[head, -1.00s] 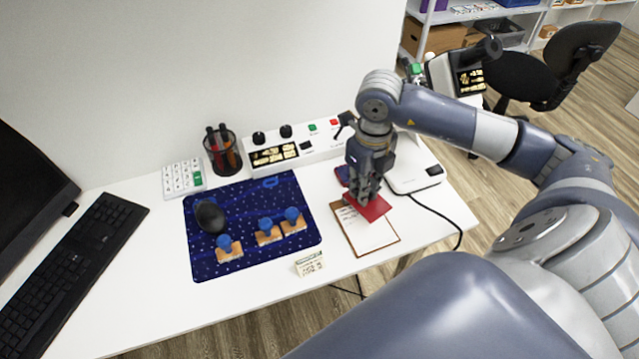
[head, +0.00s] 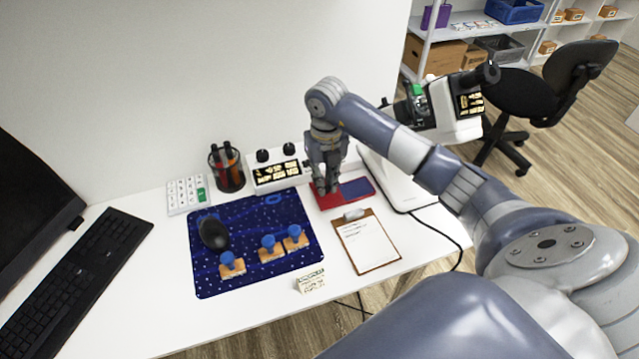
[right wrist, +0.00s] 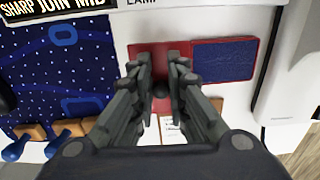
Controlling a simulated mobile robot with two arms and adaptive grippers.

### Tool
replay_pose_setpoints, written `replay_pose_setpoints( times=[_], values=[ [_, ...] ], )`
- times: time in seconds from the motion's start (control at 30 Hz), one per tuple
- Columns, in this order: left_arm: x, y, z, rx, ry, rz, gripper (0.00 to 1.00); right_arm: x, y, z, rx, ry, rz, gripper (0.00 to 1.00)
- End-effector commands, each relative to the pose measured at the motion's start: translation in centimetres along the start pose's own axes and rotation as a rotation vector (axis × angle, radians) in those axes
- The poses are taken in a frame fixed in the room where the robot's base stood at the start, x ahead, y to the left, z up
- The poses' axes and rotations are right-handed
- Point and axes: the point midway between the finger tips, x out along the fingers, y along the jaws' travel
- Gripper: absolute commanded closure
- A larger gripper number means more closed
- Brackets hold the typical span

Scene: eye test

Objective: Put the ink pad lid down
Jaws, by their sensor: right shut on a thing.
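The red ink pad lid (head: 323,201) is in my right gripper (head: 322,192), at the back of the desk. In the right wrist view the fingers (right wrist: 160,88) are shut on a small dark knob over the lid (right wrist: 147,58). The open ink pad (head: 358,188) has a dark blue face and a red rim. It lies close to the right of the lid, and also shows in the right wrist view (right wrist: 224,60). I cannot tell whether the lid touches the desk. My left gripper is out of view.
A clipboard (head: 366,244) lies just in front of the lid. A blue patterned mat (head: 245,215) with several stamps and a black mouse (head: 213,234) is to the left. A control box (head: 276,176) stands behind, and a white machine's base (head: 397,188) stands right.

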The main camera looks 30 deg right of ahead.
Motion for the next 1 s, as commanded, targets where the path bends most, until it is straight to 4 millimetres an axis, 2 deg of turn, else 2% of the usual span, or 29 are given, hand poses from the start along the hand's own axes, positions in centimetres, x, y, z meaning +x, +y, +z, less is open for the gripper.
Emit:
replay_pose_setpoints(
  times=[0.27, 0.4, 0.5, 0.87, 0.9, 1.0],
  values=[
    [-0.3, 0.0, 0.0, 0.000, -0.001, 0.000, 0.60, 0.2, 1.1, 1.8, -0.001, 0.001, 0.000, 1.00],
    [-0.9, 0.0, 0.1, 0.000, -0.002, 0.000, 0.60, 2.7, 0.9, 1.5, 0.000, 0.005, -0.001, 1.00],
    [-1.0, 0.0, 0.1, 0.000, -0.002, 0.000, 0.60, 3.5, 0.9, 1.6, 0.000, 0.002, -0.002, 1.00],
    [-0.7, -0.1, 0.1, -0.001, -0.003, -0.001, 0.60, 4.1, 0.9, 1.6, 0.000, 0.000, -0.002, 1.00],
    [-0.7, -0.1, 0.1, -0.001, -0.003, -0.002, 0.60, 4.1, 0.9, 1.6, 0.000, -0.001, -0.002, 0.84],
    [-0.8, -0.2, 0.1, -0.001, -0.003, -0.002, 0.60, 4.0, 0.9, 1.6, 0.000, 0.000, -0.002, 0.66]
  ],
)
